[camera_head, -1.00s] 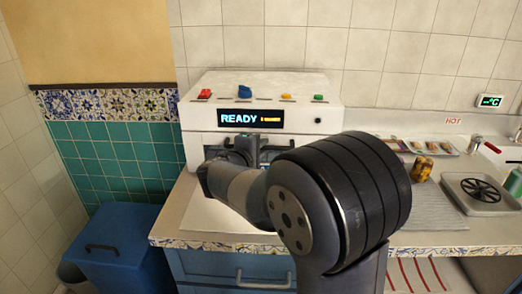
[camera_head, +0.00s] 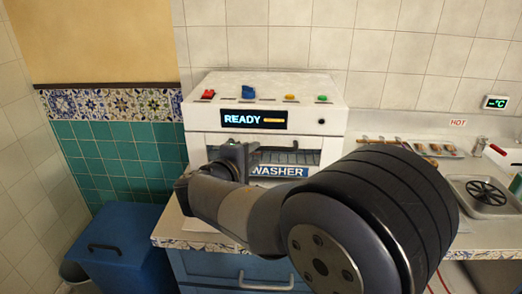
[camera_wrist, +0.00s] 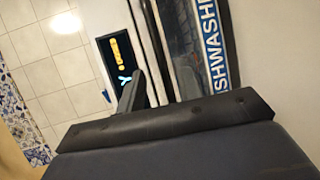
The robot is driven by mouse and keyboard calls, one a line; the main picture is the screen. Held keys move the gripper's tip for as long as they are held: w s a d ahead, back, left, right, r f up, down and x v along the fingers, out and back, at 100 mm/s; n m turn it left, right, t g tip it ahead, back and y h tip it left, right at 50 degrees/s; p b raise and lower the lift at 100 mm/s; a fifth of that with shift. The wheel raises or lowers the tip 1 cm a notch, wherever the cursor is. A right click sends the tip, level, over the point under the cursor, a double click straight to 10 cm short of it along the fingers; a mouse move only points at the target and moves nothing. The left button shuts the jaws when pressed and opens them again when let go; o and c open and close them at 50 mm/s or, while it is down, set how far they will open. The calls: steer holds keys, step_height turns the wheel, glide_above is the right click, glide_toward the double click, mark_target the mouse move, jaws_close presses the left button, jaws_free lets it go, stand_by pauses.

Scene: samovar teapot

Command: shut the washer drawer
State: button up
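The washer (camera_head: 310,87) is a white box on the counter with a lit READY display. Its drawer front carries a blue and white label (camera_head: 277,171) ending in "WASHER"; a dark rack (camera_head: 285,157) shows above it through a gap, so the drawer looks at least partly open. The label also shows in the wrist view (camera_wrist: 205,50). My gripper (camera_head: 243,155) is at the left of the drawer front, close to it; I cannot tell if it touches. My arm hides the lower drawer.
Red, blue, yellow and green controls sit on top of the washer. A blue bin (camera_head: 118,245) stands on the floor at left. A tray with several items (camera_head: 425,149) and a pan with a black wheel shape (camera_head: 480,192) lie at right.

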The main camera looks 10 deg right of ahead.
mark_target(265, 149)
steer(key=v, duration=0.3)
steer(key=shift+s+a, duration=0.25)
steer(key=shift+s, duration=0.05)
steer(key=x, duration=1.1)
steer(key=shift+r, duration=0.15)
steer(key=shift+s+a+p, duration=0.3)
steer(key=shift+s+p, duration=0.1)
steer(key=shift+s, duration=0.3)
steer(key=shift+s+a, duration=0.2)
steer(key=shift+s, duration=0.6)
steer(key=shift+w, duration=0.15)
